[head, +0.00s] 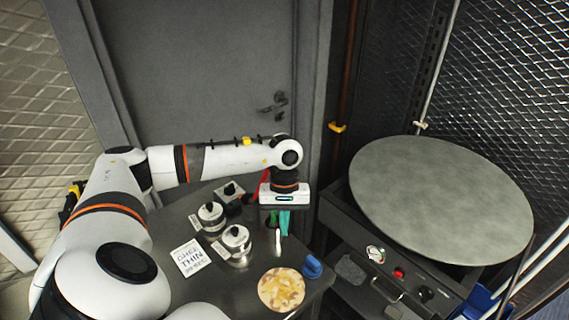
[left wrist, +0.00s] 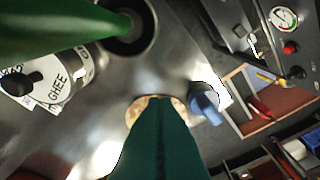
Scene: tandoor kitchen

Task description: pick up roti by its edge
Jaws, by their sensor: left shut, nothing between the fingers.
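The roti (head: 281,289) is a round, pale flatbread with yellow-brown patches, lying flat near the front right edge of the steel table (head: 166,228). In the left wrist view the roti (left wrist: 134,108) shows only in part, behind my fingers. My left gripper (head: 284,232) points down above the table, beyond the roti in the head view and apart from it. Its teal fingers (left wrist: 155,108) are together with nothing between them. My right gripper is not in view.
A blue-handled item (head: 312,266) stands right beside the roti. Steel pots (head: 235,240) and a white card (head: 190,257) are left of it. A large round griddle (head: 440,200) stands at the right. A large green shape (left wrist: 60,25) is close in the left wrist view.

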